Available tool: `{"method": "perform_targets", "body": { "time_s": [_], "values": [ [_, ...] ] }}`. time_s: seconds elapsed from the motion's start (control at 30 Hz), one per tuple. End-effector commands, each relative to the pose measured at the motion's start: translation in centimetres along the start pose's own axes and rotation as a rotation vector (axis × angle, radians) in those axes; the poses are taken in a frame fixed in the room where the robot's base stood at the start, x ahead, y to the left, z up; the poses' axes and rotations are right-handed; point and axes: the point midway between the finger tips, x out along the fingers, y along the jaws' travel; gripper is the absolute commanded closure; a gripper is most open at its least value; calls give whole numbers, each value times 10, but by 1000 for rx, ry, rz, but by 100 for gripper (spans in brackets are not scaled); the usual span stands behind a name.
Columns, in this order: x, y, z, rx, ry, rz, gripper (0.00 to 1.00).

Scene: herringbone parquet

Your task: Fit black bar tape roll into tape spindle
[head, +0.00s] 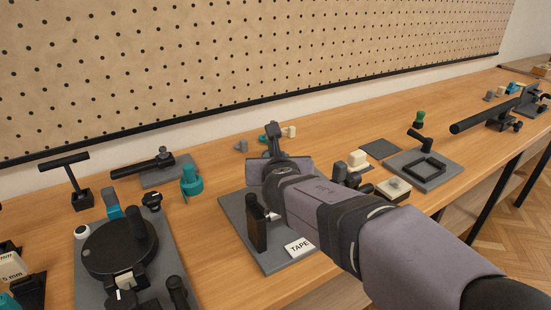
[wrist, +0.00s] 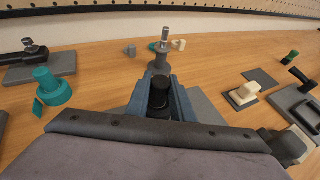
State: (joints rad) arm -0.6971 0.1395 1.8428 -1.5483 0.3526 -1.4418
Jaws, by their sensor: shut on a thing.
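My gripper (wrist: 160,98) shows in the wrist view with its two blue-grey fingers shut on a small black cylinder, the black bar tape roll (wrist: 158,94). In the head view my own wrist hides the roll. A grey plate (head: 232,207) with a white TAPE label (head: 299,247) lies below and beside my wrist. A black upright (head: 256,222) stands on it, with a small silvery tip at its right side. In the wrist view a grey stand with a silvery pin (wrist: 165,34) is just beyond the fingers. I cannot tell which part is the tape spindle.
A plate with a round black disc (head: 118,246) is at the left. A teal part (head: 190,180) stands left of the TAPE plate. A plate with a black square frame (head: 424,167) and a cream block (head: 358,158) are at the right. A pegboard (head: 250,60) closes the back.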

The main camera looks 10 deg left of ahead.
Motion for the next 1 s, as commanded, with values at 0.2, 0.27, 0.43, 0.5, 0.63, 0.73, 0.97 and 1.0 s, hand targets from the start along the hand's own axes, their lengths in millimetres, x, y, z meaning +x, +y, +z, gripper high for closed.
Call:
{"method": "perform_targets", "body": {
  "time_s": [0.2, 0.27, 0.43, 0.5, 0.63, 0.73, 0.97, 1.0],
  "values": [
    [0, 0, 0, 0, -1, 0, 100],
    [0, 0, 0, 0, -1, 0, 100],
    [0, 0, 0, 0, -1, 0, 100],
    [0, 0, 0, 0, -1, 0, 100],
    [1, 0, -2, 0, -1, 0, 100],
    [2, 0, -4, 0, -1, 0, 100],
    [4, 0, -9, 0, -1, 0, 100],
    [4, 0, -10, 0, -1, 0, 100]
  ]
}}
